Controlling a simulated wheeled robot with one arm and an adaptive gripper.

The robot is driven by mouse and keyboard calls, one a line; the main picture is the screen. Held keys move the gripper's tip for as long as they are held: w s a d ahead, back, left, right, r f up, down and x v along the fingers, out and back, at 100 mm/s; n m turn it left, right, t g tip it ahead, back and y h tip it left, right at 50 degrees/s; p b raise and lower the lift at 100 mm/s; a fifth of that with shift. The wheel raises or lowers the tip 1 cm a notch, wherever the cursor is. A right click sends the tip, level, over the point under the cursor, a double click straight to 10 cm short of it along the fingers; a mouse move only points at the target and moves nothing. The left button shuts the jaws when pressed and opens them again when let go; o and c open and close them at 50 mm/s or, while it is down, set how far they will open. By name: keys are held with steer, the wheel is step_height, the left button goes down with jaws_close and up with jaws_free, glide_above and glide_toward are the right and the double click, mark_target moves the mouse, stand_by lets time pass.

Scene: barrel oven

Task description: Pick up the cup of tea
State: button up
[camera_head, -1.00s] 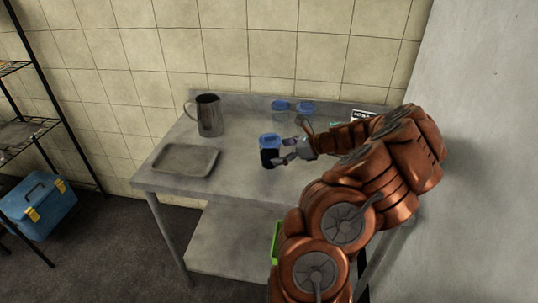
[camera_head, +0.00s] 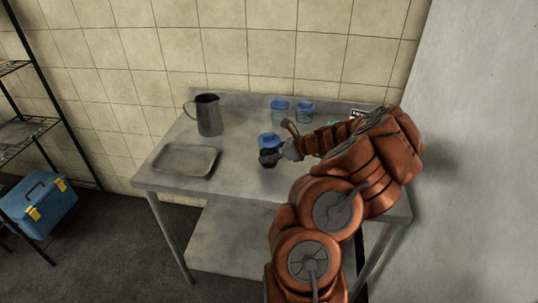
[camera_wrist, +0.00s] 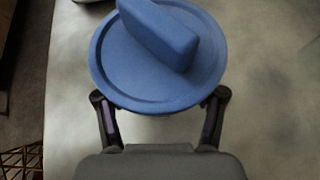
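The cup with a blue lid (camera_head: 268,139) and dark body stands on the metal table. In the wrist view, its round blue lid (camera_wrist: 160,75) with a raised bar handle fills the upper middle. My gripper (camera_head: 272,157) is at the cup's body, below the lid, reaching from the right in the head view. In the wrist view, my gripper (camera_wrist: 160,96) has its two fingers wide apart, with tips at the left and right of the lid's near edge. The lid hides the cup body there, so contact with the fingers cannot be seen. The tea is not visible.
A metal jug (camera_head: 209,116) stands at the back left of the table, and a shallow grey tray (camera_head: 184,160) lies left of the cup. Two blue-lidded containers (camera_head: 279,106) (camera_head: 304,107) stand behind. A grey wall is on the right; a blue toolbox (camera_head: 40,203) is on the left.

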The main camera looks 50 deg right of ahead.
steer(key=c, duration=0.7)
steer(key=shift+r, duration=0.1)
